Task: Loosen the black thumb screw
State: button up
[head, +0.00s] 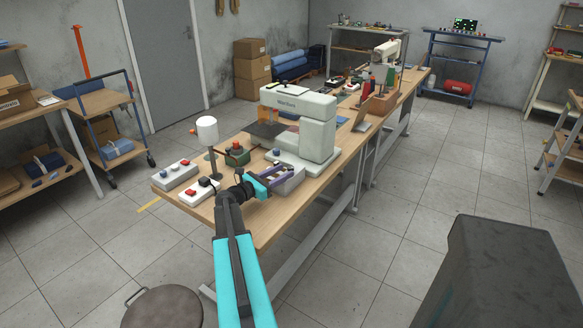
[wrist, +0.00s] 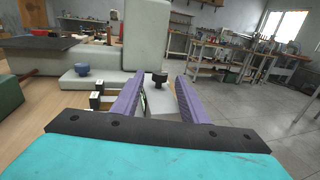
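The black thumb screw (wrist: 159,78) stands upright on a light grey block (wrist: 160,100) in the middle of the wrist view. The same grey block (head: 293,186) sits at the workbench's near edge in the head view, where I cannot make out the screw clearly. My gripper (head: 284,174) reaches over the block from the front. In the wrist view its two purple fingers are apart, one on each side of the screw, with visible gaps. Whether the tips are level with the screw's head in depth is hard to tell.
A blue knob (wrist: 82,72) stands on a pale base left of the fingers. A large pale machine (head: 310,115) rises behind. Control boxes with buttons (head: 175,174) and a white-topped post (head: 207,130) stand left. Right of the bench is open floor (head: 440,180).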

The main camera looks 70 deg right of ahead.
aim_at(291, 167)
jog(key=shift+p+x, duration=0.4)
jog(key=shift+x, duration=2.1)
grip_shut()
